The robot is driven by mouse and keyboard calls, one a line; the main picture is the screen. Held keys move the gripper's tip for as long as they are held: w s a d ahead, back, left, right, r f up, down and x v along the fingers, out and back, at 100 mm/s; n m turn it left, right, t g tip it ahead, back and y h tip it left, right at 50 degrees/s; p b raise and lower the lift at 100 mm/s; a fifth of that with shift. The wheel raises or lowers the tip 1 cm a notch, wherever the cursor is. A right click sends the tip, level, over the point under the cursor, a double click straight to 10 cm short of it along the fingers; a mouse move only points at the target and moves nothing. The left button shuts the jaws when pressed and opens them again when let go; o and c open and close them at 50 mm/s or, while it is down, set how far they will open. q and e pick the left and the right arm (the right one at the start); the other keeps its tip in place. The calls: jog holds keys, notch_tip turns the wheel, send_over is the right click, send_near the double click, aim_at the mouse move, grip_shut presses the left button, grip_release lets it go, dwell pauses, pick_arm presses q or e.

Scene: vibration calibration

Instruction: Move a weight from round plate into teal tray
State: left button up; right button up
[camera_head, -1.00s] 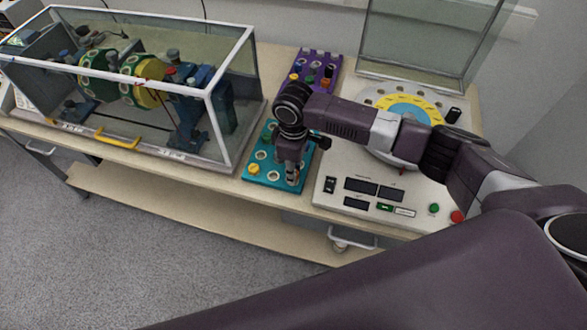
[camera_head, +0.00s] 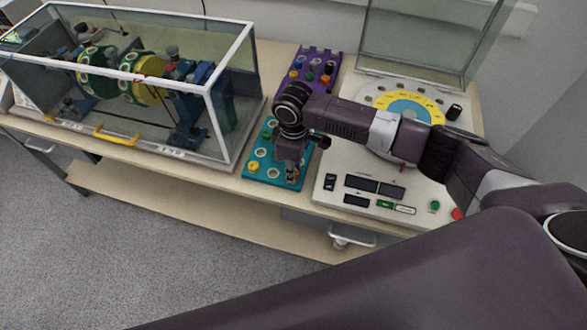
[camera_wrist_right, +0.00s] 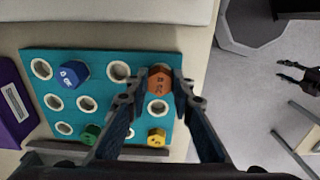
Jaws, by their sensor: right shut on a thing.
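The teal tray (camera_head: 262,179) lies on the table between the glass case and the control panel. It also fills much of the right wrist view (camera_wrist_right: 100,97), with several white-rimmed holes. My right gripper (camera_head: 292,182) is low over the tray's front right part. In the wrist view its fingers (camera_wrist_right: 158,85) are shut on an orange-brown hexagonal weight (camera_wrist_right: 160,79), at a hole position in the tray's corner. I cannot tell whether the weight is fully seated. A blue (camera_wrist_right: 73,73), a green (camera_wrist_right: 90,134) and a yellow weight (camera_wrist_right: 157,137) sit in the tray. The round plate (camera_head: 430,100) is partly hidden behind my right arm.
A purple tray (camera_head: 320,62) with several coloured weights stands behind the teal tray. The glass case (camera_head: 232,100) is at the left, and the control panel (camera_head: 340,170) with displays and buttons is at the right. A clear raised cover (camera_head: 420,45) stands behind the round plate.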

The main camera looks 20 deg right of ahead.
jog(key=shift+f, duration=0.45)
jog(key=o, duration=1)
jog(key=shift+c, duration=0.2)
notch_tip(320, 180, up, 12)
